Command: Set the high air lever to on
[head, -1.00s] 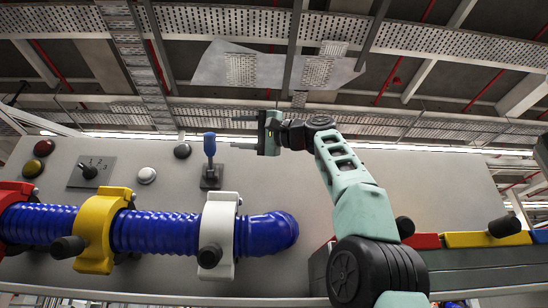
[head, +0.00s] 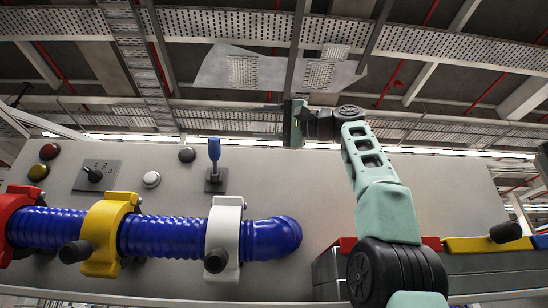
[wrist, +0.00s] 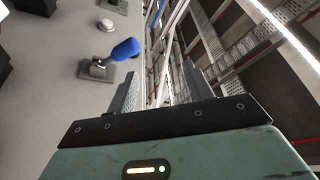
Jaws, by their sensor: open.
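The lever has a blue handle (head: 214,150) on a dark square base (head: 215,184), above the white clamp on the panel. The handle points up in the head view. It also shows at the upper left of the wrist view, as a blue handle (wrist: 125,49) outside my jaws. My gripper (head: 274,124) is open and empty. It is up and to the right of the lever, apart from it, with its fingers pointing left. In the wrist view the two grey fingers (wrist: 162,88) stand apart with nothing between them. I see no readable on or off marking by the lever.
A ribbed blue hose (head: 165,236) runs along the panel (head: 300,190) through red, yellow (head: 104,235) and white (head: 224,238) clamps. A numbered rotary knob (head: 95,174) and several round buttons are at the left. The panel right of the lever is bare.

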